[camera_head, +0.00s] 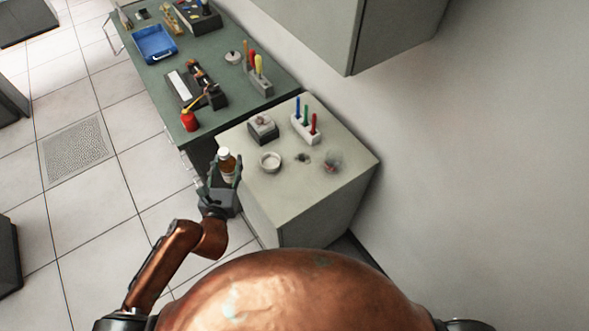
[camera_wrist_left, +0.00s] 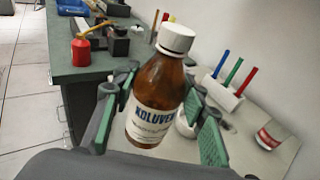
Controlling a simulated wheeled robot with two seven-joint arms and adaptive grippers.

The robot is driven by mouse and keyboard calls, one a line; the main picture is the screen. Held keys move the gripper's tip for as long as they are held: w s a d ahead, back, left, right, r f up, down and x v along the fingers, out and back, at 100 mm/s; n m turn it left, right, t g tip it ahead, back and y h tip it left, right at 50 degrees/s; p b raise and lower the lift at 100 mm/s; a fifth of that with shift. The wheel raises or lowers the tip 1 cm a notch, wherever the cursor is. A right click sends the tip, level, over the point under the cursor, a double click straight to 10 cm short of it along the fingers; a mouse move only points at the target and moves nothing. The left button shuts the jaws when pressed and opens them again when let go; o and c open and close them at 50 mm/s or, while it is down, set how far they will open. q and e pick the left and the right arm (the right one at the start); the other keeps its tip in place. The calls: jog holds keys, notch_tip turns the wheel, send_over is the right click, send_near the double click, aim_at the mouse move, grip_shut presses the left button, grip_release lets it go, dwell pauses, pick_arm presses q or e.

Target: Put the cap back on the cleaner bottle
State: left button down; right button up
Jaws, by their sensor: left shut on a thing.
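The cleaner bottle (camera_head: 228,172) is brown glass with a white label reading roughly "KOLUVEX"; it fills the middle of the left wrist view (camera_wrist_left: 158,95). A white cap (camera_head: 223,153) sits on top of its neck, also plain in the left wrist view (camera_wrist_left: 176,38). I cannot tell how tightly it is seated. My left gripper (camera_head: 225,178) is shut on the bottle's body, one finger on each side, and the bottle leans slightly in the wrist view. It is at the left edge of the pale cabinet top (camera_head: 290,185). My right gripper is not in view.
A small white round dish (camera_head: 270,161), a grey block-like item (camera_head: 263,128), a white rack with coloured sticks (camera_head: 306,128) and a reddish glass (camera_head: 332,161) stand on the cabinet top. A green bench (camera_head: 225,70) with a red can (camera_head: 189,120) adjoins. A wall borders the right.

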pick_arm(q)
jog(key=shift+d, duration=0.1)
pick_arm(e)
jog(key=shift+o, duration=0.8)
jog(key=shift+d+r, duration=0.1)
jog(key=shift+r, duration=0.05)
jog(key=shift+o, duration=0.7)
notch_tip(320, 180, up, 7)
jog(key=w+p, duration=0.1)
jog(key=p, duration=0.6)
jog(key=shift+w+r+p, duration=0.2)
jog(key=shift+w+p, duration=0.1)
pick_arm(q)
jog(key=s+d+r+p, duration=0.2)
jog(key=d+p, duration=0.1)
jog(key=d, duration=0.7)
jog(key=s+d+r+p, duration=0.2)
jog(key=s+d+p, duration=0.1)
jog(key=d, duration=0.7)
jog(key=shift+r, duration=0.35)
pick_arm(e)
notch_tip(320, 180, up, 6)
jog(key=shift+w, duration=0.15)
pick_arm(q)
jog(key=shift+w+f, duration=0.1)
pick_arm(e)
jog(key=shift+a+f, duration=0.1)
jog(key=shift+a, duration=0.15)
